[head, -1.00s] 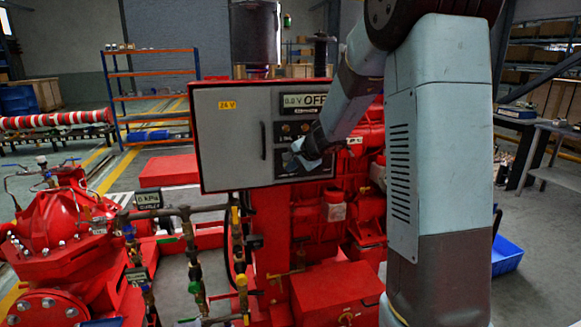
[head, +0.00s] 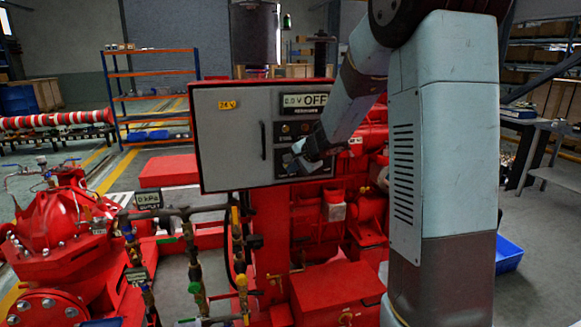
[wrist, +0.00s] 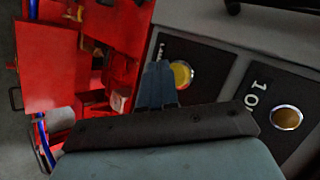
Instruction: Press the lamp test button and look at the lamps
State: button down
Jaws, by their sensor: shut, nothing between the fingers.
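The grey control cabinet (head: 228,145) with a red frame stands mid-view in the head view. Its display (head: 304,100) reads 0.0 V OFF. Small round lamps or buttons (head: 285,128) sit on a dark plate below it. My gripper (head: 293,162) is at the lower dark panel, hiding part of it. In the wrist view my shut, empty fingers (wrist: 157,85) are beside a yellow round button (wrist: 181,74) and overlap its left edge; I cannot tell if they touch it. Its small label is only partly legible. An amber round lamp or button (wrist: 286,118) is on the neighbouring plate.
A black door handle (head: 263,141) is left of the panels. Red pump and engine parts (head: 65,225) and pipes with valves (head: 190,250) fill the space left of and below the cabinet. A blue bin (head: 508,254) and workbench (head: 545,130) are at the right.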

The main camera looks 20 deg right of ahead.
jog(key=shift+s, duration=0.2)
jog(key=shift+s, duration=2.4)
jog(key=s+a+r+n+g+y, duration=0.1)
jog(key=s+a+r+n, duration=0.25)
jog(key=s, duration=0.45)
jog(key=s+a+r+n+g, duration=0.15)
jog(key=s+r+n, duration=0.3)
jog(key=s, duration=0.45)
jog(key=s+d+n+h, duration=0.1)
jog(key=s+d+h, duration=0.1)
jog(key=s, duration=0.7)
jog(key=s+d+n+h, duration=0.2)
jog(key=s+d, duration=0.1)
jog(key=s, duration=0.6)
jog(key=shift+d+r+g+h, duration=0.15)
jog(key=shift+r+g+h, duration=0.2)
jog(key=shift+g+h, duration=0.1)
